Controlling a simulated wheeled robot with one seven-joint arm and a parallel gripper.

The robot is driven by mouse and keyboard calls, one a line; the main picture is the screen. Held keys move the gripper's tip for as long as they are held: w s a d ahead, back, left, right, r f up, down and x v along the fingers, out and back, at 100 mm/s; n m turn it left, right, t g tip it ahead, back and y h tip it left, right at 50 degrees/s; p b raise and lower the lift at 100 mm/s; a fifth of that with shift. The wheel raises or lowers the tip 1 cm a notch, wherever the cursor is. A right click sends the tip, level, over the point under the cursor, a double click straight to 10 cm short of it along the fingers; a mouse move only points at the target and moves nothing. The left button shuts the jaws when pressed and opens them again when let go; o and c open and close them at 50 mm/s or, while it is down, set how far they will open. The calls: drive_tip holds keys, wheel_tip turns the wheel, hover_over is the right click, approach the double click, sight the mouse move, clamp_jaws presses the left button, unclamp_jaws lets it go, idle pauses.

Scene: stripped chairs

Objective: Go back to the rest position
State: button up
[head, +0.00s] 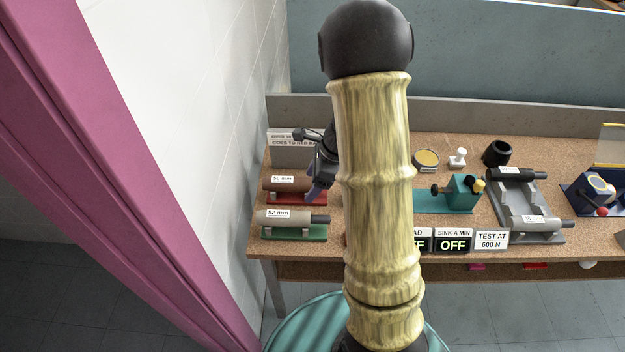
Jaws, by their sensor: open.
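My gripper (317,188) is partly visible in the head view, just left of my large arm link, which covers part of it. It is over the left end of the workbench (290,246), at the right end of a brown cylinder marked 52 mm (272,184) on a red stand (310,199). I cannot tell whether it touches the cylinder or the stand. The gripper is open; the space between its fingers is hard to see. A second cylinder marked 52 mm (275,222), greyish, lies on a green stand (305,235) nearer the front edge.
A white wall (200,110) and magenta post (110,150) stand close on the left. Right of my arm are a teal fixture (462,192), a grey roller stand (528,208), a black cup (497,153) and signs including TEST AT 600 N (491,240). My arm hides the bench middle.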

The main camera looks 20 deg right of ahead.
drive_tip(key=shift+s, duration=0.1)
drive_tip(key=s+a+r+n+h, duration=0.2)
drive_tip(key=s+n, duration=0.4)
drive_tip(key=n, duration=0.5)
drive_tip(key=s+a+r+n+h, duration=0.2)
drive_tip(key=s+r+n, duration=0.3)
drive_tip(key=n, duration=0.6)
drive_tip(key=shift+s+a+r+n+t, duration=0.2)
drive_tip(key=shift+s+a+n+t, duration=0.25)
drive_tip(key=shift+s, duration=0.55)
drive_tip(key=shift+a, duration=0.1)
